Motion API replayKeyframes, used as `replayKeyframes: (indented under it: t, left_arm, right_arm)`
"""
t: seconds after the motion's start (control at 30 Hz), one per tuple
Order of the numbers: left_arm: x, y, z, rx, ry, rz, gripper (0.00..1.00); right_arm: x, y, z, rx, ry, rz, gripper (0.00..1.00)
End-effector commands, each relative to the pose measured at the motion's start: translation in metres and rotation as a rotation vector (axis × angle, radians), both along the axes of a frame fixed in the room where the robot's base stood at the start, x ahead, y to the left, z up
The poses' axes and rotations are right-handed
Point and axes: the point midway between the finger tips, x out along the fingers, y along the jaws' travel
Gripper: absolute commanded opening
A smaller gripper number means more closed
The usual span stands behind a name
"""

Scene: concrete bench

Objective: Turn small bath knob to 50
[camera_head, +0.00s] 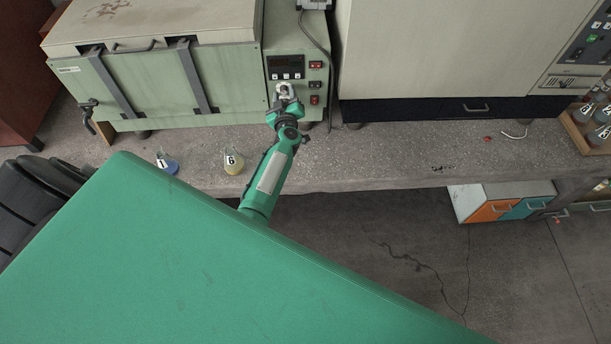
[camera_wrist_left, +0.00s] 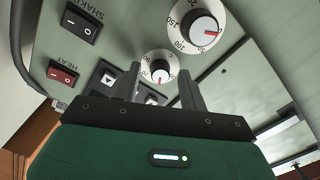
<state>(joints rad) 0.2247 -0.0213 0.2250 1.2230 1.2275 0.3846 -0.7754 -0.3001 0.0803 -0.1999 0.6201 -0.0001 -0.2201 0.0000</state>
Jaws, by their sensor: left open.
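The bath (camera_head: 160,85) is a pale green box with a control panel on its right side. My left gripper (camera_head: 287,90) is at the lower part of this panel and hides the knobs in the head view. In the left wrist view the small knob (camera_wrist_left: 160,66) is a white dial with a grey cap and a red mark toward the picture's bottom. Its scale numbers are too small to read surely. The open gripper fingers stand on either side of this knob; I cannot tell whether they touch it. A larger knob (camera_wrist_left: 199,28) is just beyond, up and right. My right gripper is not in view.
A red HEAT switch (camera_wrist_left: 62,74) and a black SHAKE switch (camera_wrist_left: 84,23) are on the panel. Blue flask (camera_head: 168,164) and yellow flask (camera_head: 234,163) stand on the bench left of my arm. A large cream cabinet (camera_head: 440,50) stands to the right.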

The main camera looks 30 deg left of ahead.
Motion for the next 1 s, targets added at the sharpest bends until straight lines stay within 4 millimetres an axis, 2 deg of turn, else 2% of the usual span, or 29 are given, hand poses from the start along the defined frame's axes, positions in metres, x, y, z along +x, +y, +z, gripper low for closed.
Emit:
replayKeyframes:
  t: [0.83, 1.0]
  left_arm:
    - [0.000, 0.000, -0.003, 0.615, 0.377, -0.001, 0.43]
    - [-0.031, -0.020, -0.002, 0.611, 0.378, 0.000, 0.43]
  right_arm:
    - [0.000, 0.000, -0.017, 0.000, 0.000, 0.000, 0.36]
    - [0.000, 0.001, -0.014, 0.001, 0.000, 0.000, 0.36]
